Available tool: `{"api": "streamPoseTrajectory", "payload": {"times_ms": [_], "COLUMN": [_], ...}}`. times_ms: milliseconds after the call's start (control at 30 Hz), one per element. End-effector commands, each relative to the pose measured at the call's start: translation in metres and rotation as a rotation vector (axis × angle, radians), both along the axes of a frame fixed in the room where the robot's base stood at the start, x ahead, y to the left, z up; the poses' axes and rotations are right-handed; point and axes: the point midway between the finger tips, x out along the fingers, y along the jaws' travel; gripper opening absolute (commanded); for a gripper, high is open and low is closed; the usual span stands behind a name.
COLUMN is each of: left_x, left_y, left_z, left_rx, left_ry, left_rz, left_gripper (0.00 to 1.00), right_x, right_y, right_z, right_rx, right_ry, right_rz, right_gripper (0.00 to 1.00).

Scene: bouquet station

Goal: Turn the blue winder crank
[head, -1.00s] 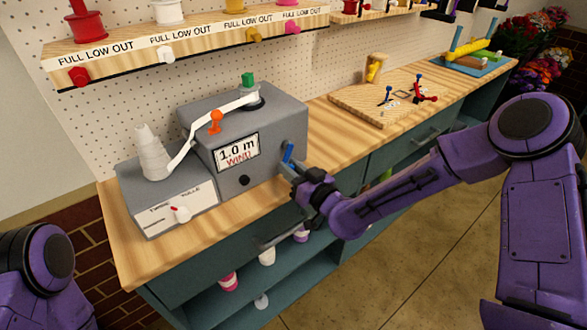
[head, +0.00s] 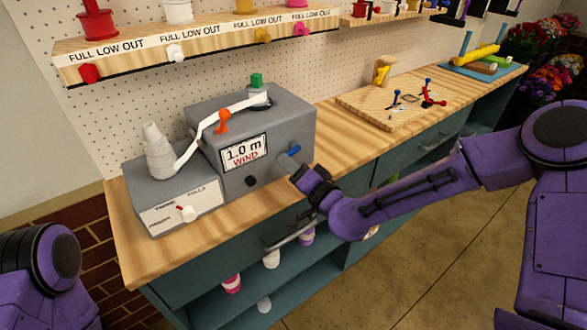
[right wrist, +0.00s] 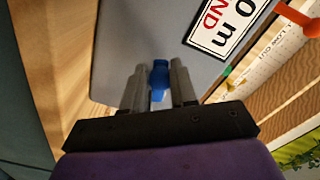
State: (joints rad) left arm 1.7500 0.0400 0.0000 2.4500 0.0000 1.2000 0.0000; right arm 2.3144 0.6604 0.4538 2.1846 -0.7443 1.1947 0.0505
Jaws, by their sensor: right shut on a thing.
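The blue winder crank (head: 289,155) is on the right side of the grey winder box (head: 290,120). The box's display (head: 245,152) reads "1.0 m WIND". My right gripper (head: 294,163) is at the crank. In the right wrist view, the blue crank handle (right wrist: 159,80) is between the two fingers of my right gripper (right wrist: 158,85), which is shut on it. White ribbon (head: 205,130) runs from the white spool (head: 157,155) past the orange knob (head: 222,122) to the top of the box. My left gripper is not in view.
A grey box with a red-and-white switch (head: 187,213) stands left of the winder. A wooden board (head: 370,112) with small coloured parts lies on the counter to the right. The counter (head: 335,135) between winder and board is clear. A drawer handle (head: 290,235) sticks out below.

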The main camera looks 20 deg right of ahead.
Motion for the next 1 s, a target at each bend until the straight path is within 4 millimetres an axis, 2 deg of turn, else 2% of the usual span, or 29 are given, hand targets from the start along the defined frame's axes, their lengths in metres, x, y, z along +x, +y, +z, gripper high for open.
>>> {"api": "streamPoseTrajectory", "payload": {"times_ms": [33, 500, 1000], "left_x": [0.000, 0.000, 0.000], "left_y": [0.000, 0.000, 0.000], "left_z": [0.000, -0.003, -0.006], "left_rx": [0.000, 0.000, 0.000], "left_ry": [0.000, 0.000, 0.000], "left_rz": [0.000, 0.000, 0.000], "left_gripper": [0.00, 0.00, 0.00], "right_x": [0.002, 0.003, 0.004], "right_y": [0.001, -0.002, -0.005], "right_z": [0.008, 0.028, 0.037], "right_rx": [0.044, 0.438, 0.649], "right_ry": [0.000, 0.139, 0.217], "right_rz": [-0.001, -0.005, -0.007], "right_gripper": [0.00, 0.00, 0.00]}}
